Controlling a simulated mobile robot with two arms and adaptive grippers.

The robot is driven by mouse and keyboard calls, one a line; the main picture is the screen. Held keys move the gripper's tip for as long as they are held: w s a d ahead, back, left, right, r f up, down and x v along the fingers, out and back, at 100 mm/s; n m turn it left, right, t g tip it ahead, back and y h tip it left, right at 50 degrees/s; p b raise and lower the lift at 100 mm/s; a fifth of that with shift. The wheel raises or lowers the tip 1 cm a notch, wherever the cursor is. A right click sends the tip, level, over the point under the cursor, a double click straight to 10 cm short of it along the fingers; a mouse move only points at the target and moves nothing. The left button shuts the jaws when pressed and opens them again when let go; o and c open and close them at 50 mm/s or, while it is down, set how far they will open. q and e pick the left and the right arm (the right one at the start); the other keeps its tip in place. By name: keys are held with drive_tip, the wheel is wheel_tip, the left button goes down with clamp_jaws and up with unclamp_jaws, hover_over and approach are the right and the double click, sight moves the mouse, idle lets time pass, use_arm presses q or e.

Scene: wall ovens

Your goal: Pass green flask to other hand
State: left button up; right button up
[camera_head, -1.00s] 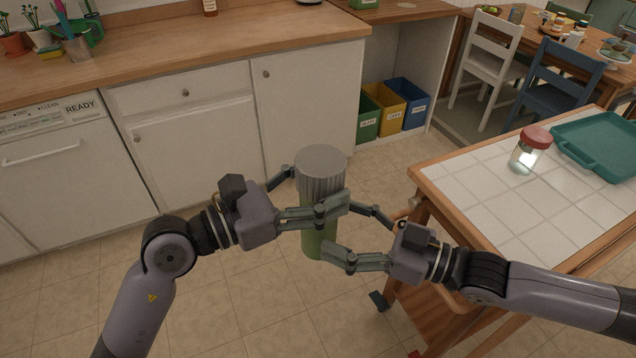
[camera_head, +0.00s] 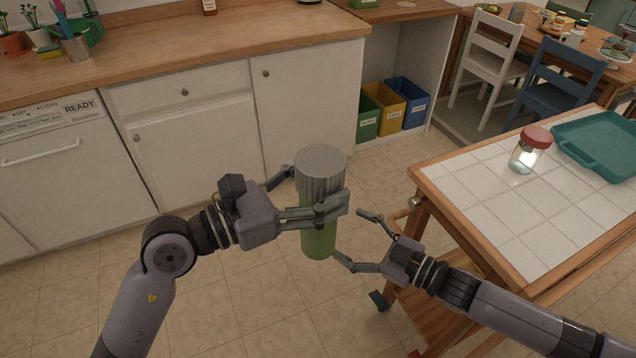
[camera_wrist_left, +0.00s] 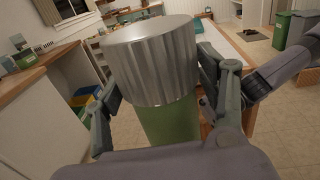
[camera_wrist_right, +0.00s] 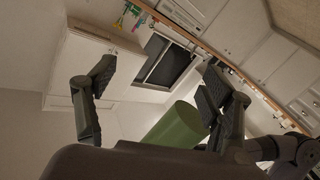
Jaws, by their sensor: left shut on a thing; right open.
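The green flask (camera_head: 318,238) has a ribbed grey metal cap and is upright in the air over the floor. My left gripper (camera_head: 335,207) is shut on it around the upper part, near the cap. The left wrist view shows the cap (camera_wrist_left: 152,62) up close between the fingers. My right gripper (camera_head: 362,240) is open, low and to the right of the flask, with its fingers pointing toward the flask's lower part. In the right wrist view the flask's green bottom (camera_wrist_right: 178,127) shows between the spread fingers. I cannot tell whether the right fingers touch it.
A tiled cart (camera_head: 490,205) stands close on the right, with a red-lidded jar (camera_head: 529,150) and a teal tray (camera_head: 600,145) on it. White cabinets (camera_head: 195,150) and a wooden counter (camera_head: 190,45) line the back. Bins (camera_head: 405,102) stand beneath the counter. Floor is free around the flask.

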wheel_tip(320, 180, down, 9)
drive_tip(key=a+m+t+h, duration=0.1)
drive_tip(key=h, duration=0.1)
drive_tip(key=s+d+f+m+g+h, duration=0.1)
drive_tip(key=s+d+f+m+h, duration=0.15)
drive_tip(key=f, duration=0.65)
drive_tip(key=s+d+f+m+h, duration=0.2)
drive_tip(key=s+d+f+h, duration=0.15)
drive_tip(key=f, duration=0.55)
drive_tip(key=s+d+f+m+g+h, duration=0.1)
drive_tip(key=s+d+f+m+h, duration=0.2)
drive_tip(key=f, duration=0.6)
drive_tip(key=s+d+f+m+g+h, duration=0.1)
drive_tip(key=s+f, duration=0.4)
drive_tip(key=s, duration=0.6)
drive_tip(key=s+d+f+m+g+h, duration=0.1)
drive_tip(key=s+d+f+g, duration=0.2)
drive_tip(key=s, duration=0.8)
drive_tip(key=s+d+f+m+g, duration=0.1)
drive_tip(key=s+f+g, duration=0.3)
drive_tip(key=s+f, duration=0.4)
drive_tip(key=s+d, duration=0.1)
drive_tip(key=s, duration=0.2)
drive_tip(key=shift+s+d+f+m+g+h, duration=0.15)
drive_tip(key=shift+d+f+m+g+h, duration=0.15)
drive_tip(key=shift+m+g+h, duration=0.1)
drive_tip(key=shift+a, duration=0.1)
